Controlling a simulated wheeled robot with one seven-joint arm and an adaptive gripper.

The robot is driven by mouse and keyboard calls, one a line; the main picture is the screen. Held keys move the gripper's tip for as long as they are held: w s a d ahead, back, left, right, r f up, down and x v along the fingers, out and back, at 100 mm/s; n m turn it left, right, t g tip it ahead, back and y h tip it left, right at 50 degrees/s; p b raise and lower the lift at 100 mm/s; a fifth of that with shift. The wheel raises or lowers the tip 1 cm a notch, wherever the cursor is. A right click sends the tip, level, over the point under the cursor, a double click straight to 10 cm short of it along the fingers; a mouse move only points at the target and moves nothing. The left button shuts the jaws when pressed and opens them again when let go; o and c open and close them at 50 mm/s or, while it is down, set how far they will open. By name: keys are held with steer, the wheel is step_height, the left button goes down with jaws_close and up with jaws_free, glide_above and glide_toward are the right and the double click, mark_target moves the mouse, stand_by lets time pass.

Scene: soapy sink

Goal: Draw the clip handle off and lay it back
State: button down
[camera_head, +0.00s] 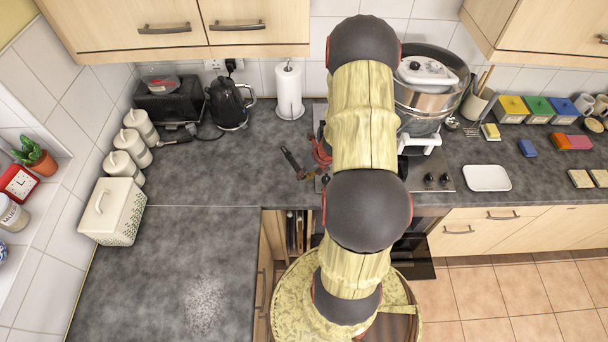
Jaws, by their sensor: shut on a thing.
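My arm rises through the middle of the camera_head view and hides much of the hob behind it. A dark, stick-like piece (291,160) with a reddish lower end shows at the counter just left of my arm. I cannot tell whether it is the clip handle. A red piece (322,153) shows beside it, partly hidden by my arm. I cannot make out how these two relate, or what my gripper touches.
A large steel pot (423,102) with a white-handled lid stands right of my arm. A white tray (487,178) lies on the right counter. A kettle (229,104) and paper roll (289,90) stand at the back. The left counter (165,255) is mostly clear, with a pale speckled patch.

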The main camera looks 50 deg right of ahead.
steer(key=shift+f+b, duration=3.1)
steer(key=shift+f, duration=0.55)
steer(key=c, duration=1.6)
jaws_free()
steer(key=shift+r, duration=0.1)
steer(key=shift+r+p, duration=3.6)
steer(key=shift+r, duration=0.35)
